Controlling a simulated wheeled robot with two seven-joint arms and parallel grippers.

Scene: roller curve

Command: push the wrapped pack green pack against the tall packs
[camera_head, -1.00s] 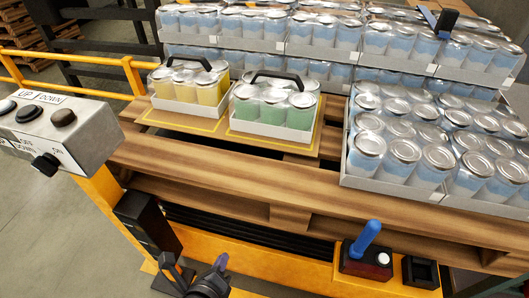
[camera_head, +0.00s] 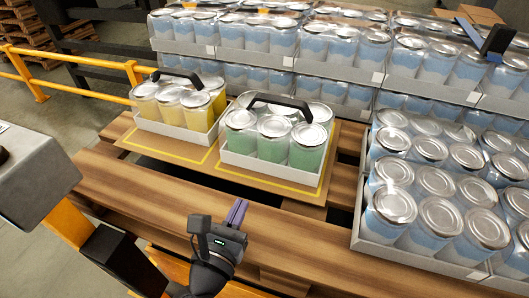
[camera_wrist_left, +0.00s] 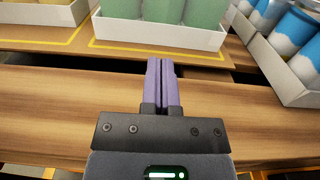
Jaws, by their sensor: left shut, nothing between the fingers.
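The green pack (camera_head: 275,150) is a wrapped tray of green cans with silver lids and a black handle. It stands on a brown board with a yellow outline, and its white front tray wall shows in the left wrist view (camera_wrist_left: 160,32). The tall packs (camera_head: 270,50) are stacked wrapped trays of blue and white cans just behind it; the handle hides part of the space between them. My left gripper (camera_head: 237,212) is shut and empty, over the wooden planks in front of the green pack and apart from it. Its purple fingers (camera_wrist_left: 162,85) point towards the pack. My right gripper is not in view.
A yellow pack (camera_head: 180,105) with a black handle stands left of the green pack. A lower block of blue cans (camera_head: 430,190) stands to the right, across a narrow gap. Bare planks (camera_head: 150,200) lie in front. A grey control box (camera_head: 35,170) and yellow rail (camera_head: 75,85) are at left.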

